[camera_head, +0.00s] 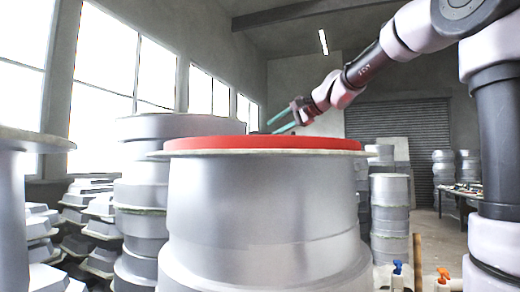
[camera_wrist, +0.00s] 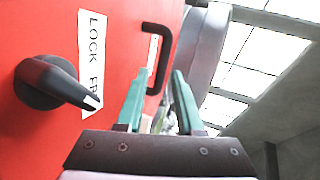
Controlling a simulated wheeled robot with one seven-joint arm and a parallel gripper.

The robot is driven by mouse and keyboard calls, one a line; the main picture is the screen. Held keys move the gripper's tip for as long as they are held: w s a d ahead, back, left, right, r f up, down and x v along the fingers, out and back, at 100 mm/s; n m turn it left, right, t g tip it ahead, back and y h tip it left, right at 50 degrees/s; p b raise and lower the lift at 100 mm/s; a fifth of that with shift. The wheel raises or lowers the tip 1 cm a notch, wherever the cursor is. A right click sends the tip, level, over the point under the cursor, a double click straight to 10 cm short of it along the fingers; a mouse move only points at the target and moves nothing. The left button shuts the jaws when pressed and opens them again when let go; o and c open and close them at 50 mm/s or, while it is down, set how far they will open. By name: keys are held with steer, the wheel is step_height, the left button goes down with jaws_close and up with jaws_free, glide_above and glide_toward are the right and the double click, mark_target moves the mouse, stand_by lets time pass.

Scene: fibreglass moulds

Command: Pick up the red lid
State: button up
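The red lid (camera_head: 262,143) lies flat on top of a large grey cylindrical mould (camera_head: 262,205) in the head view, seen nearly edge-on. In the wrist view the lid (camera_wrist: 50,135) fills the left side, with a black bar handle (camera_wrist: 163,60), a black knob-like lever (camera_wrist: 50,85) and a white label (camera_wrist: 91,60) starting "LOCK". My gripper (camera_head: 278,122) is above the lid in the head view. Its green fingers (camera_wrist: 155,95) are apart in the wrist view, with the handle ahead of them near the left finger. Nothing shows held between them.
More grey moulds (camera_head: 140,195) stand close at the left and behind. Stacked grey drums (camera_head: 390,215) stand to the right. A table with small items (camera_head: 460,190) is farther right. Blue and red valve handles (camera_head: 398,267) show at the lower right.

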mark_target(264, 133)
steer(key=x, duration=0.6)
steer(key=shift+w+a, duration=0.3)
steer(key=shift+w, duration=0.05)
jaws_close()
steer(key=shift+d, duration=0.1)
stand_by(1.0)
steer(key=shift+r, duration=0.2)
